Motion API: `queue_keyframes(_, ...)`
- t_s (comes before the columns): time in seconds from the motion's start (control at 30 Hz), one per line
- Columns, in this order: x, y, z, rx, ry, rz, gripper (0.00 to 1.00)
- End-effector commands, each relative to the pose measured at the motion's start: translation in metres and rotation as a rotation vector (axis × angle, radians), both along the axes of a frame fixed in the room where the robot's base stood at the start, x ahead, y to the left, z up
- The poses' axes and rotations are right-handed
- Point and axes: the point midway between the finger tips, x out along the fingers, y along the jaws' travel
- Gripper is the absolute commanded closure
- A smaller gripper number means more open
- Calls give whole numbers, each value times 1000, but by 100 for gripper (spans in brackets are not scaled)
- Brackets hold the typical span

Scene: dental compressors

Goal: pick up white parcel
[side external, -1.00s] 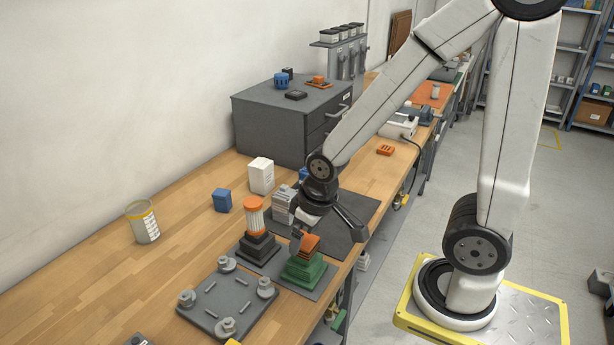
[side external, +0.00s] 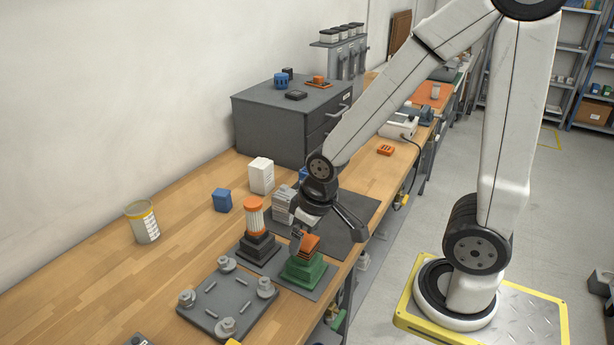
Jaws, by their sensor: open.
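A white parcel (side external: 261,176), a small upright box, stands on the wooden bench in front of the grey cabinet. My gripper (side external: 302,242) is open, pointing down at the orange finned part (side external: 310,244) on top of the green stepped base (side external: 303,269). The gripper is to the right of and nearer than the white parcel, well apart from it. One finger shows at the left side of the orange part; the other finger is hard to make out. Whether they touch it cannot be told.
A ribbed light-grey block (side external: 282,206) stands close behind my gripper. A blue box (side external: 222,200) is left of the parcel. An orange-topped white column on a black base (side external: 256,225), a grey plate with knobs (side external: 228,300) and a jar (side external: 142,222) stand nearby.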

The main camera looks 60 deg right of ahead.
Motion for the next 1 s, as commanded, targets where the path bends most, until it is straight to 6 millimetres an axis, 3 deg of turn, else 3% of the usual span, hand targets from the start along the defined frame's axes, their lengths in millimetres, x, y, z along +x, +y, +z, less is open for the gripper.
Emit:
queue_keyframes(0.27, 1, 0, 5, 0, -3, 0, 0)
queue_keyframes(0.87, 1, 0, 53, 0, -4, 0, 0)
queue_keyframes(1.0, 14, -9, 55, -18, -33, -16, 0)
